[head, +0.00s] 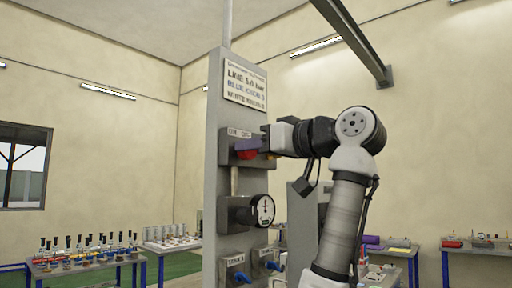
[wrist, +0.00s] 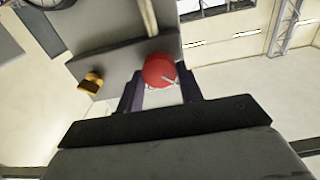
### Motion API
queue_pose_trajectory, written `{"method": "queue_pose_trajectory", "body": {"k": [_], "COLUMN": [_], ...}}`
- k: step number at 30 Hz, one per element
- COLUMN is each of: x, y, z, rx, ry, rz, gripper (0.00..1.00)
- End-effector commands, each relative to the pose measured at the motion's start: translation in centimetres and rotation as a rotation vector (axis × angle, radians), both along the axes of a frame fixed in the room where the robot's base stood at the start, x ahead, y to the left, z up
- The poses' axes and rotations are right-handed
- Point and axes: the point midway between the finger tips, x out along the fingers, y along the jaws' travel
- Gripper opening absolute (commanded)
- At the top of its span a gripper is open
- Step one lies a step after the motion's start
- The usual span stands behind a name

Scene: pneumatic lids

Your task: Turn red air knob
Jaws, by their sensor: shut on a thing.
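The red air knob (wrist: 160,70) is round and sits on a grey box on the upright panel, between my two gripper fingers in the wrist view. In the head view the red knob (head: 246,154) shows only in part, below a purple finger. My gripper (head: 254,146) reaches in from the right at the knob's height and is shut on the knob. In the wrist view the dark fingers of my gripper (wrist: 161,90) lie on the left and right of the knob. A thin pale mark shows on the knob's face.
The grey panel (head: 214,190) carries a text sign (head: 245,84) above and a round gauge (head: 264,210) below. Blue knobs (head: 242,277) sit lower. A yellow part (wrist: 92,83) is beside the red knob. Tables with small items stand behind on both sides.

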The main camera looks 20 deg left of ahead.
Motion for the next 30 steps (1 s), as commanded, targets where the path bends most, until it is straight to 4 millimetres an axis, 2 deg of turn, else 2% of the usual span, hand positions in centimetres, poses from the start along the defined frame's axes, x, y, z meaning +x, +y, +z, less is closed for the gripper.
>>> {"method": "queue_pose_trajectory", "body": {"k": [11, 30], "x": [0.06, 0.22], "y": [-0.05, -0.12], "z": [0.06, -0.03], "rx": [0.063, 0.27], "ry": [0.171, 0.734], "rz": [0.0, 0.001], "gripper": [0.14, 0.14]}}
